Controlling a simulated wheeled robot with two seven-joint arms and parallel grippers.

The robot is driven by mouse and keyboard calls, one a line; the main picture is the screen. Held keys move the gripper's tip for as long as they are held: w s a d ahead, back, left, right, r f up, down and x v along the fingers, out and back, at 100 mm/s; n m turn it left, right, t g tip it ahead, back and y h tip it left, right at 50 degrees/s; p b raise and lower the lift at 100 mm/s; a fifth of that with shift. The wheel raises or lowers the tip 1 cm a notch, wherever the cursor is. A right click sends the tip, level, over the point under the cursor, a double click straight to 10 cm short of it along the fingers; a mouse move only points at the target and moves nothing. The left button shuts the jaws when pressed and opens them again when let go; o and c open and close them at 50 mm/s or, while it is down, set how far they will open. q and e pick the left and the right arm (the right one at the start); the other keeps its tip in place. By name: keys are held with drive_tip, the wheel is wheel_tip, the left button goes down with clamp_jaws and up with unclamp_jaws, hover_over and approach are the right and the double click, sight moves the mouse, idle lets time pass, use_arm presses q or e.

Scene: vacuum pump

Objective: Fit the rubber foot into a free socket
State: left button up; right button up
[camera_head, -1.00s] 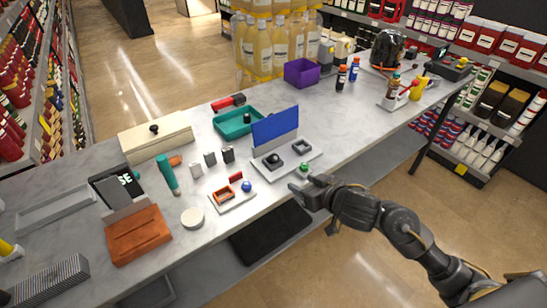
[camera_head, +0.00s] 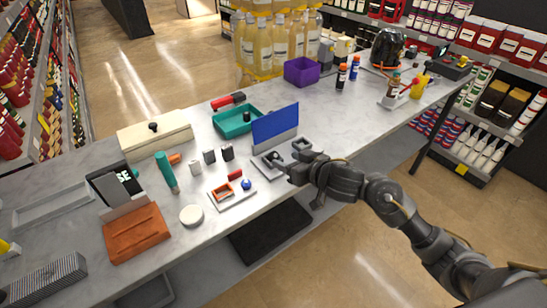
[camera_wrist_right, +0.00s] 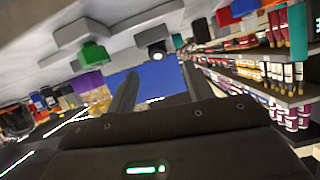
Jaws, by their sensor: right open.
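A pale grey plate (camera_head: 259,167) with raised square fittings stands at the table's front edge, a blue panel (camera_head: 275,125) behind it. A dark round piece (camera_head: 273,157) sits on its left fitting. A small dark piece (camera_head: 247,117) stands in the teal tray (camera_head: 229,126). I cannot tell which dark piece is the rubber foot. My right gripper (camera_head: 291,166) is open over the plate's right part and hides much of it. In the right wrist view its fingers (camera_wrist_right: 160,88) are apart with nothing held; a green piece (camera_wrist_right: 93,52) shows beyond them. My left gripper is not in view.
A small white tray (camera_head: 240,198) with an orange frame and blue ball lies left of the plate. A white disc (camera_head: 191,215) and several small grey blocks are nearby. A purple bin (camera_head: 301,72) and bottles stand behind. Some tabletop right of the blue panel is clear.

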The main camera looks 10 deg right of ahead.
sight(276, 155)
drive_tip(key=b+x, duration=0.1)
drive_tip(key=x, duration=0.4)
drive_tip(key=shift+w+d+f, duration=0.1)
drive_tip(key=shift+f, duration=0.05)
drive_tip(key=c, duration=1.1)
drive_tip(key=shift+o, duration=0.2)
